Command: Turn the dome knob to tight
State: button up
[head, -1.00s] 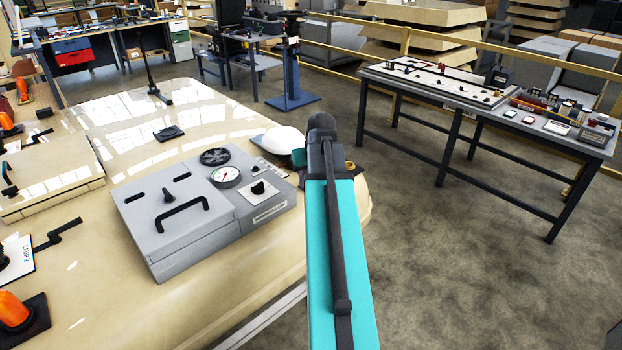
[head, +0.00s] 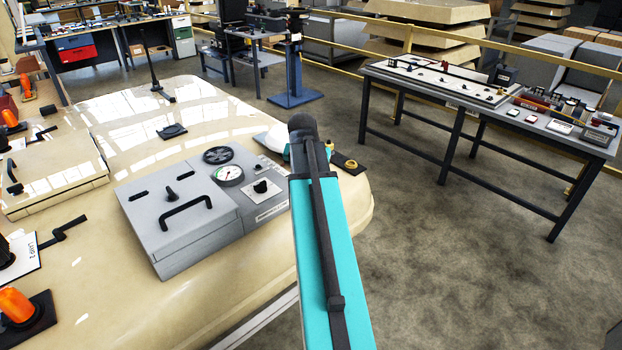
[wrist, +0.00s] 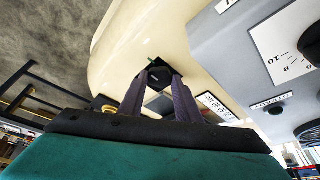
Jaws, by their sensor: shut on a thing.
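In the wrist view, the two dark fingers of my gripper (wrist: 157,72) are closed in on a small black knob-like piece (wrist: 155,80) with a green mark, near the edge of the cream surface. I take this piece for the dome knob; its pointer and any tight mark cannot be read. In the head view, a white dome (head: 272,137) is partly hidden behind my upright arm, which also covers my fingertips. A small label plate (wrist: 215,106) lies just right of the fingers in the wrist view.
A grey panel box (head: 180,235) with a handle, gauge (head: 228,174) and black dial knob (head: 261,187) stands left of my arm on the cream hood. A workbench (head: 470,90) stands beyond open floor at the right.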

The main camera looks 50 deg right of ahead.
dwell(0.3)
jog(key=o, duration=1.1)
jog(key=shift+c, duration=0.2)
jog(key=shift+r, duration=0.1)
jog(key=b+v, duration=0.2)
jog(key=v, duration=1.1)
jog(key=shift+r, duration=0.35)
jog(key=shift+a, duration=0.1)
